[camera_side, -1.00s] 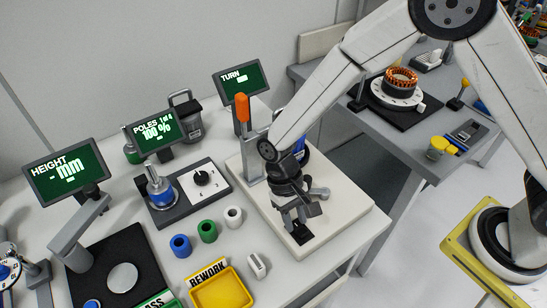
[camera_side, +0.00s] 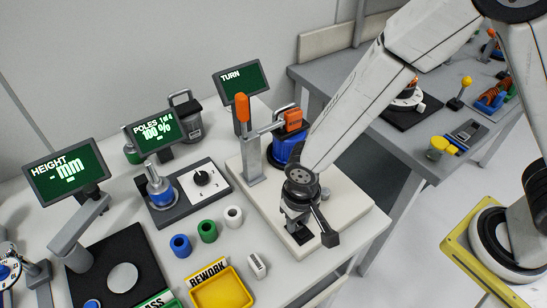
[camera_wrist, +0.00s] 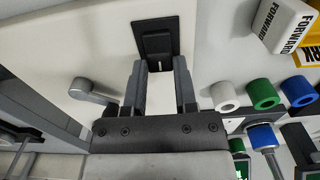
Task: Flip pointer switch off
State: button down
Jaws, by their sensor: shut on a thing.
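The pointer switch is a black knob with a small white mark, on a black plate (camera_side: 301,234) set in the pale base. In the wrist view the switch (camera_wrist: 157,45) is at the top centre. My gripper (camera_side: 297,230) points down at the plate. In the wrist view my gripper (camera_wrist: 160,72) has one finger on each side of the knob's near end, shut on it. The contact itself is partly hidden by the fingers.
A grey lever (camera_wrist: 92,92) is left of my fingers. Coloured rings (camera_side: 207,231), a white FORWARD block (camera_side: 257,266) and a yellow REWORK bin (camera_side: 218,290) stand nearby.

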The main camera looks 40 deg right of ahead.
aim_at(298, 226)
dwell(0.3)
jog(key=shift+c, duration=2)
grip_release()
jog(key=shift+r, duration=0.15)
notch_tip(298, 226, up, 8)
jog(key=shift+f, duration=0.25)
jog(key=s+d+r+t, duration=0.1)
jog(key=d+r+t, duration=0.1)
jog(key=d, duration=1.9)
jog(key=shift+d+r+t, duration=0.3)
jog(key=shift+r, duration=0.4)
